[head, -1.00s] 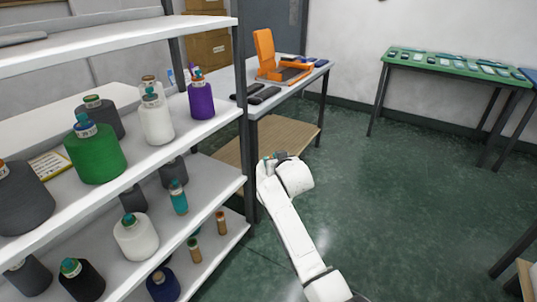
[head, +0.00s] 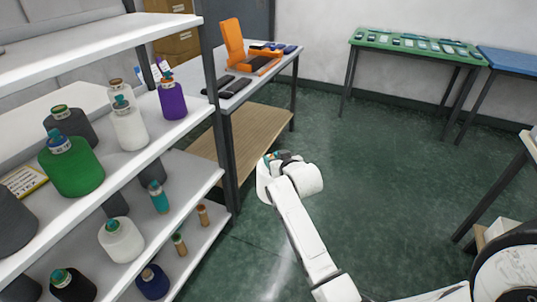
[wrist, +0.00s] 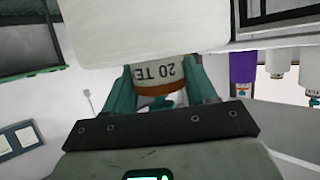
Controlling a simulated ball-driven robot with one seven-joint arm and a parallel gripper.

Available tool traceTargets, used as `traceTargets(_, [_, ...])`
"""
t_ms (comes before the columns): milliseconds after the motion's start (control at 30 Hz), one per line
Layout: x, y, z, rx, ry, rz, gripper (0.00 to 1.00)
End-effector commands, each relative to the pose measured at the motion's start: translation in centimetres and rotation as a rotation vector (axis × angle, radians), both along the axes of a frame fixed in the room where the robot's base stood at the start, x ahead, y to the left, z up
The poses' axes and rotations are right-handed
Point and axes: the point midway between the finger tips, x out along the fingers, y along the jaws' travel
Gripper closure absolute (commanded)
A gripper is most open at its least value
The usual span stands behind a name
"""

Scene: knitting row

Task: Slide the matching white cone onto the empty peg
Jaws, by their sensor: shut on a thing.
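My gripper (wrist: 163,92) is shut on the neck of a white cone (wrist: 145,32) in the wrist view. The cone's neck carries a label reading "20 TE", with an orange-brown band and a teal tip. In the head view my gripper (head: 272,161) is in front of the low wooden shelf, and my arm hides the held cone. White cones stand on the upper shelf (head: 129,127) and lower shelf (head: 121,240). I cannot make out an empty peg.
A white shelf rack (head: 190,123) with green, purple, grey and dark cones fills the left. A table with an orange device (head: 233,42) stands behind. A green table (head: 411,43) and a blue one (head: 508,61) are at the back right. The floor (head: 390,180) between is clear.

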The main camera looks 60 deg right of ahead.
Motion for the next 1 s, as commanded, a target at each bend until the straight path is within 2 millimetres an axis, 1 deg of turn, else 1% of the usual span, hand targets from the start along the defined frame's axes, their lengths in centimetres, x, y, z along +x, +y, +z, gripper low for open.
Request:
traceTargets(33, [-0.5,-0.2,0.7,-0.004,-0.004,-0.002,1.00])
traceTargets(300, [-3.1,-0.3,1.3,-0.004,-0.003,-0.002,1.00])
traceTargets(500, [-4.6,-0.4,1.6,-0.004,-0.003,-0.002,1.00])
traceTargets(700, [-5.3,-0.5,1.7,-0.005,-0.003,-0.001,1.00])
traceTargets(1000, [-5.4,-0.5,1.7,-0.005,-0.004,-0.001,1.00])
